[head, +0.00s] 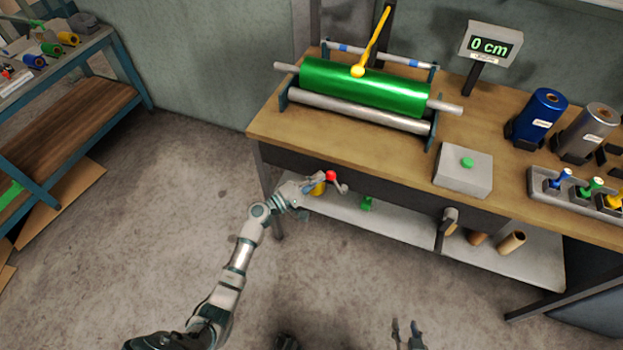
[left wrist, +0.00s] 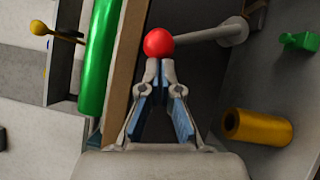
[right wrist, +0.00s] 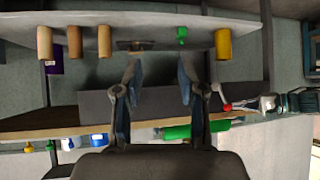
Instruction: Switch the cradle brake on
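A lever with a red ball knob (head: 331,175) sticks out below the front edge of the workbench, on a grey metal arm (left wrist: 210,32). My left gripper (head: 317,182) is at the red knob. In the left wrist view its fingertips are together (left wrist: 161,64), right against the near side of the red ball (left wrist: 158,42), with the ball beyond the tips rather than between them. Above, a shiny green roll (head: 362,88) lies in the cradle on the bench, with a yellow ball-ended rod (head: 372,45) over it. My right gripper (head: 409,334) is open and empty, low in front of the bench.
On the workbench (head: 275,122) stand a display reading 0 cm (head: 489,47), a grey box with a green button (head: 463,171), and blue (head: 541,112) and grey (head: 588,132) rolls. A lower shelf (head: 400,228) holds cardboard tubes. The floor in front is clear.

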